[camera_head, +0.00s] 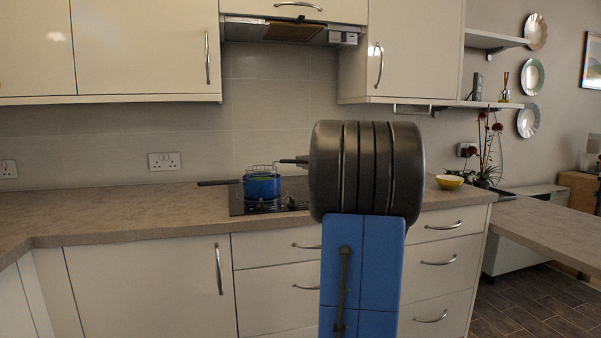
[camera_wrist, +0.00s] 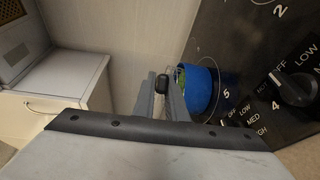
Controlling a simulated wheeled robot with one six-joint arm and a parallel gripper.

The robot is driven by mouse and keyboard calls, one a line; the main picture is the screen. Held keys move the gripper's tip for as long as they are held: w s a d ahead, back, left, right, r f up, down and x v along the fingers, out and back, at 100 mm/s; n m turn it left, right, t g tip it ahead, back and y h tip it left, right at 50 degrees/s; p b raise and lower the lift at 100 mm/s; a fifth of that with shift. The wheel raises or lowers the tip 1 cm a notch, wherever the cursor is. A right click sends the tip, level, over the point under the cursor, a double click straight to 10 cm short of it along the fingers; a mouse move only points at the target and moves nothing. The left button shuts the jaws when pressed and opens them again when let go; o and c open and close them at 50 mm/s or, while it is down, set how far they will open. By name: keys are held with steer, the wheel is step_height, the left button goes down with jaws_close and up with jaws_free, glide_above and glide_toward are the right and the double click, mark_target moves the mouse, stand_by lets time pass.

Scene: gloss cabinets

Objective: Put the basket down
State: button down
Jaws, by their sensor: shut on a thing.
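A wire basket (camera_head: 262,168) shows at the mouth of a blue pot (camera_head: 262,187) on the black hob. Its rim stands just above the pot; how deep it sits inside I cannot tell. My gripper (camera_head: 288,161) is right of the pot, mostly hidden behind my arm. In the wrist view my gripper (camera_wrist: 163,88) is shut on a black handle end, which I take as the basket's. The blue pot (camera_wrist: 203,92) is beside the fingers there, with a bit of green at its opening.
The hob (camera_head: 237,200) has knobs (camera_wrist: 294,88) close to the pot in the wrist view. The pot's dark handle (camera_head: 216,183) points left. The countertop (camera_head: 120,210) left of the hob is clear.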

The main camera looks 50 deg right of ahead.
steer(key=shift+f, duration=1.75)
steer(key=c, duration=1.8)
jaws_free()
steer(key=v, duration=1.2)
